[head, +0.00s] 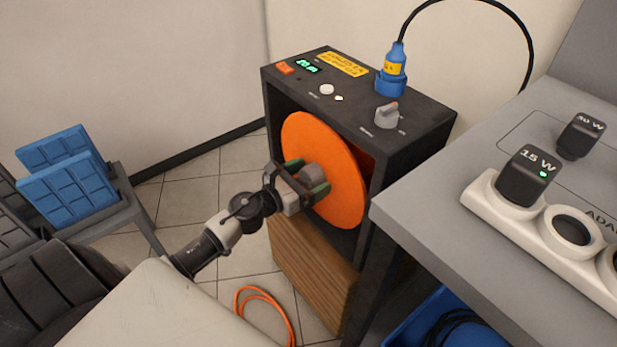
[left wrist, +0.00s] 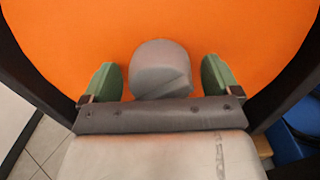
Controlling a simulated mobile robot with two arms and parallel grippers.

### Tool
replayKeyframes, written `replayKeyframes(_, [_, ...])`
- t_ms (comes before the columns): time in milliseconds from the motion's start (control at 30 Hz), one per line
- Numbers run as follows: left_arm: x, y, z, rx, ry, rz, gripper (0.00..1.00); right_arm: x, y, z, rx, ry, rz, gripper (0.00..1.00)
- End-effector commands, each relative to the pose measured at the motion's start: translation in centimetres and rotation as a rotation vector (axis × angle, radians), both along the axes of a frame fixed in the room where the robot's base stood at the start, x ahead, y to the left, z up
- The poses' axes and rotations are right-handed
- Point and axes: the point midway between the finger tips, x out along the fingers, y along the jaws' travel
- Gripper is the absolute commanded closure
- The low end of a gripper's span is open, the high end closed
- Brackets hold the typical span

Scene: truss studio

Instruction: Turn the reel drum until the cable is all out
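The orange reel drum (head: 325,160) stands upright inside a dark cabinet (head: 390,135) in the head view. It also fills the left wrist view (left wrist: 230,40). A grey hub knob (left wrist: 158,70) sticks out of its middle. My left gripper (head: 306,178) is at the hub, its green-padded fingers open on either side. In the left wrist view a gap shows between each finger and the knob (left wrist: 205,80). An orange cable (head: 264,305) lies in a loop on the floor below the cabinet. My right gripper is not in view.
A grey bench (head: 430,200) at the right holds a white strip (head: 540,236) with black adapters. Blue panels (head: 65,180) stand on a grey rack at the left. A blue bin (head: 440,310) is under the bench. A blue plug (head: 393,75) sits on the cabinet top.

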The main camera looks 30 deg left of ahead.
Motion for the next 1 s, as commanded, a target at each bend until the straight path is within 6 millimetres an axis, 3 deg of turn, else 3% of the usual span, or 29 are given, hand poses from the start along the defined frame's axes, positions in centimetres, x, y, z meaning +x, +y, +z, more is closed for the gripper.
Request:
replayKeyframes(367, [-0.7, 0.2, -0.1, -0.005, 0.003, 0.000, 0.09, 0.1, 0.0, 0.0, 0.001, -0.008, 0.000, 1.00])
replayKeyframes(800, [-8.0, 2.8, -0.2, -0.004, 0.003, 0.001, 0.09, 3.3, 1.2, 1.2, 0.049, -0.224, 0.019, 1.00])
replayKeyframes(1000, [-9.9, 3.6, -0.1, -0.005, 0.002, 0.000, 0.09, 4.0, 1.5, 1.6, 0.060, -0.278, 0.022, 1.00])
